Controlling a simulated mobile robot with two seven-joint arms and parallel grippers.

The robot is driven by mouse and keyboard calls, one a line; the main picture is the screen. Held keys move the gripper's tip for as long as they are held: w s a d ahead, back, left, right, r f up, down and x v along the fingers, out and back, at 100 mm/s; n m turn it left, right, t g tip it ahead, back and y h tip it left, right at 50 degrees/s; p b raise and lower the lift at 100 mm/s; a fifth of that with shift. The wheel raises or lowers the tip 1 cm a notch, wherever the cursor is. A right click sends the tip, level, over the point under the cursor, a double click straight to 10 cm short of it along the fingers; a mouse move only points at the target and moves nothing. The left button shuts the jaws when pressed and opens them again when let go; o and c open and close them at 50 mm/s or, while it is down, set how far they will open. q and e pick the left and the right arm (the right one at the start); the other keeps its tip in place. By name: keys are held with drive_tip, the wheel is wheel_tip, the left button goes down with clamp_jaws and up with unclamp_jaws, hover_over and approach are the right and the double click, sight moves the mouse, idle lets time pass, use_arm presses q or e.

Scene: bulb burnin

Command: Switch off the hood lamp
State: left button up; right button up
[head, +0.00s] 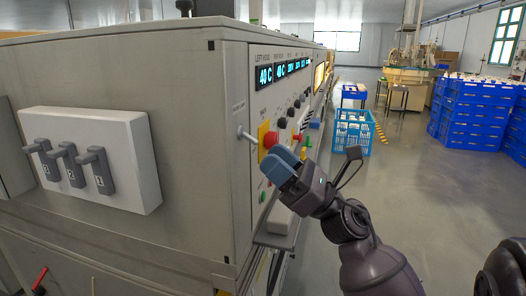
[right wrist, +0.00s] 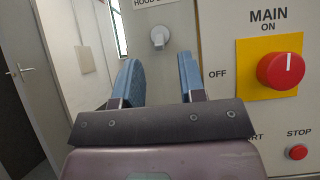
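The hood lamp switch is a small pale lever (head: 246,134) on the front panel of the grey machine, left of the red main knob. In the right wrist view the lever (right wrist: 160,38) sits under a partly cut-off label starting with "HOOD L". My right gripper (head: 283,166) is in front of the panel, below and right of the lever. In the right wrist view my right gripper (right wrist: 160,82) has its two blue fingers apart with nothing between them. The lever shows beyond the fingertips, in line with the gap. My left gripper is not in view.
The red main knob (right wrist: 282,70) on its yellow plate is close right of the fingers, with a red stop button (right wrist: 297,152) below it. A white box with three grey levers (head: 90,160) is on the machine's side.

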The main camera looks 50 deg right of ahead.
drive_tip(key=shift+v, duration=1.7)
